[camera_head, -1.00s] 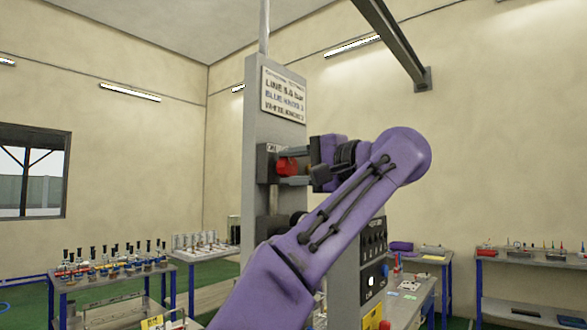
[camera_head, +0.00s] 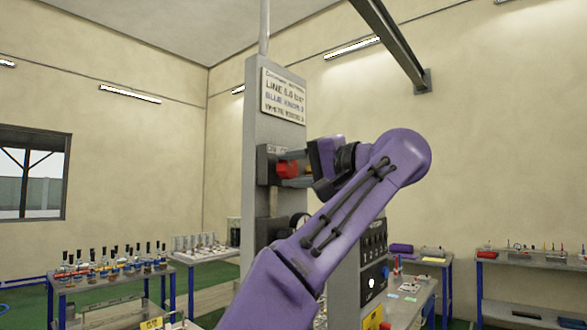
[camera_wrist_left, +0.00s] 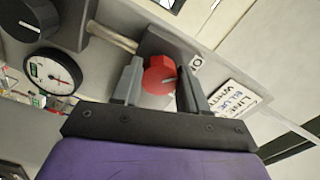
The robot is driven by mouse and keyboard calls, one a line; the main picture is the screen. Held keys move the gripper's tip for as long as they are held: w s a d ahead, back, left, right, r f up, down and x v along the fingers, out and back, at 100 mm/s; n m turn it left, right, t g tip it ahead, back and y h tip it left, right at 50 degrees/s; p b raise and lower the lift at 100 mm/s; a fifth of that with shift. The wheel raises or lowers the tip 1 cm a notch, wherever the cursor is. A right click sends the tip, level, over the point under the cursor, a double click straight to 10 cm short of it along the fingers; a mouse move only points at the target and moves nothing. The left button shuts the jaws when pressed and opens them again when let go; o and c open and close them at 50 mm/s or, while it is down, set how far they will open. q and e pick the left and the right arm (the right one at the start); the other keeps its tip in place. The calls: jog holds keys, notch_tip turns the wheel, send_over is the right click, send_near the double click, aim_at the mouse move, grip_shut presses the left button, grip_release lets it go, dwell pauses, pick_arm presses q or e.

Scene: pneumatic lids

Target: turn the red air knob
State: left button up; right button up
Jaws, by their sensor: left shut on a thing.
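The red air knob (camera_head: 286,169) is on the grey panel post (camera_head: 256,110), below the sign. It also shows in the left wrist view (camera_wrist_left: 157,76), between the two grey fingers. My left gripper (camera_head: 298,169) is shut on the red knob, with one finger on each side of it. My right gripper is not in view.
A gauge (camera_wrist_left: 53,75) and a black knob (camera_wrist_left: 28,18) sit beside the red knob on the panel. A sign (camera_head: 283,95) is above. A table with several bottles (camera_head: 110,275) stands at the left, and another table (camera_head: 530,258) at the right.

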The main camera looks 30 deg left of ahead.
pick_arm(q)
jog(key=o, duration=1)
jog(key=shift+a+r, duration=0.1)
jog(key=shift+r, duration=0.1)
jog(key=shift+o, duration=0.3)
jog(key=shift+w+a+f, duration=0.1)
jog(key=shift+f, duration=0.05)
jog(key=d+p, duration=0.3)
jog(key=d, duration=0.7)
jog(key=shift+s+d, duration=0.25)
jog(key=shift+s, duration=0.2)
